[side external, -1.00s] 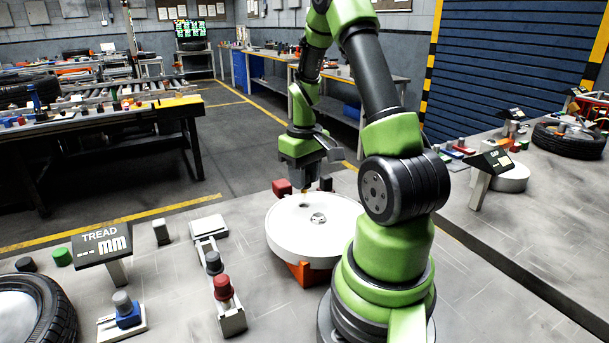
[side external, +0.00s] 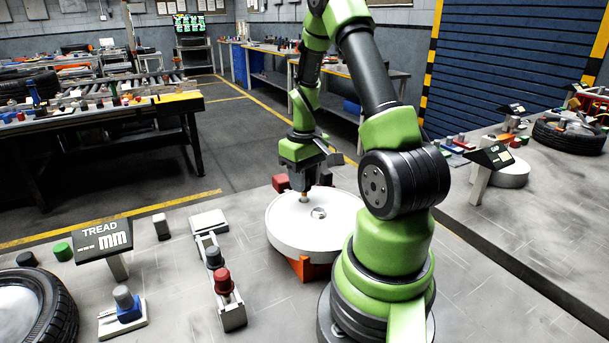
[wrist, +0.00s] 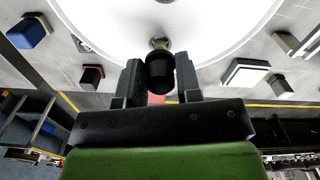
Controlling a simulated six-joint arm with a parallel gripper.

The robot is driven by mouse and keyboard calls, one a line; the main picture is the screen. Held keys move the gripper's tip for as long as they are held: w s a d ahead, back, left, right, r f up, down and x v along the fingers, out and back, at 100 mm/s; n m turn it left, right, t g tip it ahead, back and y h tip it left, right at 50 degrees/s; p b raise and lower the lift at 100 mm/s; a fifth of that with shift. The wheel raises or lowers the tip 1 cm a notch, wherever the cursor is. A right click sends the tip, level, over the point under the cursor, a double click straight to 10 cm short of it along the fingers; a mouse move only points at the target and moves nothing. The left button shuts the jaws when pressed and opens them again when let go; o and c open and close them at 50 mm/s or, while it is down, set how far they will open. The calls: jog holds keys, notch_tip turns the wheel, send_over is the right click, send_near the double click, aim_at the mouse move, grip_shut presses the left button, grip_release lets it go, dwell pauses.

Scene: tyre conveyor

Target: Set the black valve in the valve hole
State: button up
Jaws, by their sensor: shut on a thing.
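My gripper (side external: 304,186) is shut on the black valve, low over the white wheel disc (side external: 290,237) on its orange stand. In the wrist view, the fingers (wrist: 160,72) stand on both sides of the black valve (wrist: 160,75), its brass-coloured stem pointing at the disc. In the side view, only the brass stem (side external: 303,198) shows clearly below the fingers, at the disc's left part. The valve hole is hidden at the stem's tip. I cannot tell whether the tip has entered it. The round centre hub (side external: 319,213) lies to the right.
A red block (side external: 281,182) stands behind the disc, close to my gripper. A rack with a red-capped piece (side external: 222,281) and a dark-capped piece (side external: 214,256) stands to the left. The tread display (side external: 103,239) and a tyre (side external: 62,312) are further left.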

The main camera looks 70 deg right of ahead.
jog(key=shift+f, duration=0.55)
jog(key=o, duration=1)
jog(key=shift+r, duration=0.1)
notch_tip(320, 180, up, 10)
jog(key=shift+f, duration=0.2)
jog(key=shift+w+a+r, duration=0.1)
jog(key=shift+a+r, duration=0.1)
jog(key=w+a+r+t, duration=0.3)
jog(key=a+r, duration=0.4)
jog(key=a, duration=0.4)
jog(key=s+a+r+n+t+y, duration=0.1)
jog(key=s+a+r+t, duration=0.1)
jog(key=a, duration=0.4)
jog(key=s+a+r+n+t+y, duration=0.1)
jog(key=s+a+r+t, duration=0.1)
jog(key=s+a, duration=0.2)
jog(key=a, duration=0.3)
jog(key=shift+s+a+r, duration=0.2)
jog(key=shift+s+r, duration=0.05)
jog(key=shift+s, duration=0.05)
